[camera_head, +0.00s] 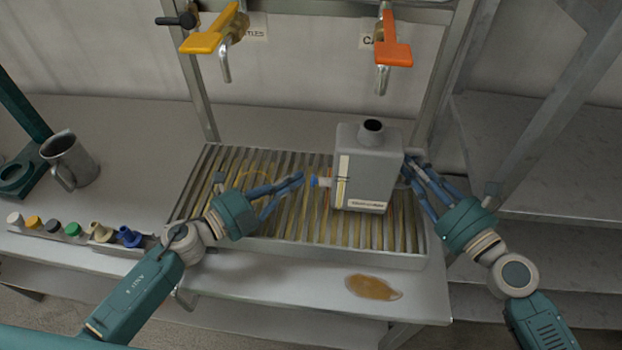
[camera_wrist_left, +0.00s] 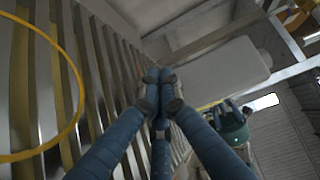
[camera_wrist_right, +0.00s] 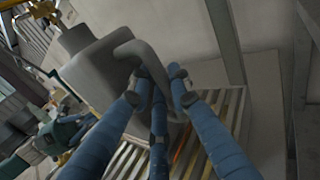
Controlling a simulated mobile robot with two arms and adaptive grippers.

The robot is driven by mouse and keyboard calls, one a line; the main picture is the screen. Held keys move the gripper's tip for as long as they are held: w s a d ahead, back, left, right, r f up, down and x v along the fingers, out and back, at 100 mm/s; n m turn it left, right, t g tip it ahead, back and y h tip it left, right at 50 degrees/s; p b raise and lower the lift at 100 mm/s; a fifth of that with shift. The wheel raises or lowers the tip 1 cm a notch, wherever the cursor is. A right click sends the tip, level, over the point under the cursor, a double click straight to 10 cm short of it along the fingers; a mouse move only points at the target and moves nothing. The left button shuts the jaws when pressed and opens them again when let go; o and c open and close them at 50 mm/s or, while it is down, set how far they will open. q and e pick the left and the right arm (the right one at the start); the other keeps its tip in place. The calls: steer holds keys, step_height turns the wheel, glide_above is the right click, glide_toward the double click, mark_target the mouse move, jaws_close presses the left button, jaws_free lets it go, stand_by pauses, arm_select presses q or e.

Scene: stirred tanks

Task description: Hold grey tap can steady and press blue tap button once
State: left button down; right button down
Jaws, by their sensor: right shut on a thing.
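The grey tap can (camera_head: 368,155) stands upright on the slatted drip grate. A short pale tap sticks out of its left side and ends in a blue button (camera_head: 314,181). My right gripper (camera_head: 408,168) is at the can's right side, shut on its handle; the handle (camera_wrist_right: 142,52) shows between the fingers in the right wrist view. My left gripper (camera_head: 300,178) has its fingers closed together and empty, pointing at the blue button with a small gap. In the left wrist view the fingertips (camera_wrist_left: 160,90) meet and the can (camera_wrist_left: 225,70) is beyond; the button is hidden there.
Yellow (camera_head: 212,36) and orange (camera_head: 394,48) tap levers hang above. A metal mug (camera_head: 68,160) and a row of coloured caps (camera_head: 73,229) stand at left. A brown puddle (camera_head: 374,288) lies in front.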

arm_select(q)
steer(key=shift+a, duration=0.15)
steer(key=shift+w+a, duration=0.15)
steer(key=shift+a, duration=2.25)
arm_select(e)
steer(key=c, duration=1.5)
jaws_free()
steer(key=shift+c, duration=0.2)
